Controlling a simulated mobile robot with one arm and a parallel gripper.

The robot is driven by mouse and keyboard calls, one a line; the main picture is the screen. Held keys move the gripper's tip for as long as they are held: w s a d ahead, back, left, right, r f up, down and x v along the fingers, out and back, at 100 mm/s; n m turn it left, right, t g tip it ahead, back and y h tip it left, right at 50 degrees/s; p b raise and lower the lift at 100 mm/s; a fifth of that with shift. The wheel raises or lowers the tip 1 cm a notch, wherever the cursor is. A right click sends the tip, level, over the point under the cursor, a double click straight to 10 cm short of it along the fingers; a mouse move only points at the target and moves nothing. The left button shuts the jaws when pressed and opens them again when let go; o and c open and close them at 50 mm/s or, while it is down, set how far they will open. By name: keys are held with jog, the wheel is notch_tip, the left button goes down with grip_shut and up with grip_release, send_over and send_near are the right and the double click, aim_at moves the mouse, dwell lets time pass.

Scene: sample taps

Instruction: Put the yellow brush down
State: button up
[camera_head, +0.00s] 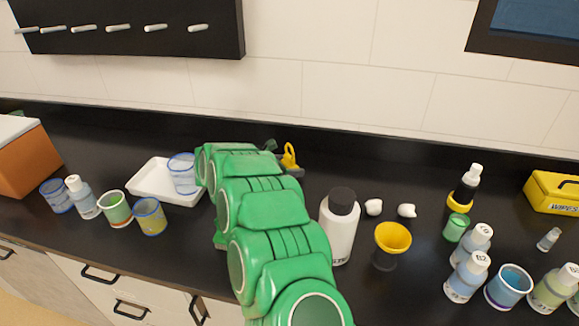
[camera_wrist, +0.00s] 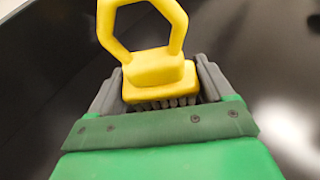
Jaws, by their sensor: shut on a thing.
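The yellow brush (camera_wrist: 155,70) has a ring-shaped handle and grey bristles. In the wrist view it sits between the two grey fingers of my gripper (camera_wrist: 158,88), which are shut on its yellow block. The handle points away from the gripper. In the head view the brush (camera_head: 289,157) shows just beyond the end of my green arm, over the back part of the black counter. The gripper (camera_head: 291,170) is mostly hidden there behind the arm. I cannot tell whether the brush touches the counter.
A white tray (camera_head: 150,190) with a clear beaker (camera_head: 183,174) stands left of my arm. A white bottle with a black cap (camera_head: 340,228), a yellow cup (camera_head: 392,240) and two white lumps stand to the right. The black counter (camera_head: 340,170) around the brush is mostly clear.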

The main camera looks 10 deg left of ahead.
jog(key=shift+f, duration=0.15)
jog(key=o, duration=0.9)
jog(key=shift+o, duration=0.2)
jog(key=shift+r, duration=0.2)
jog(key=shift+v, duration=5.95)
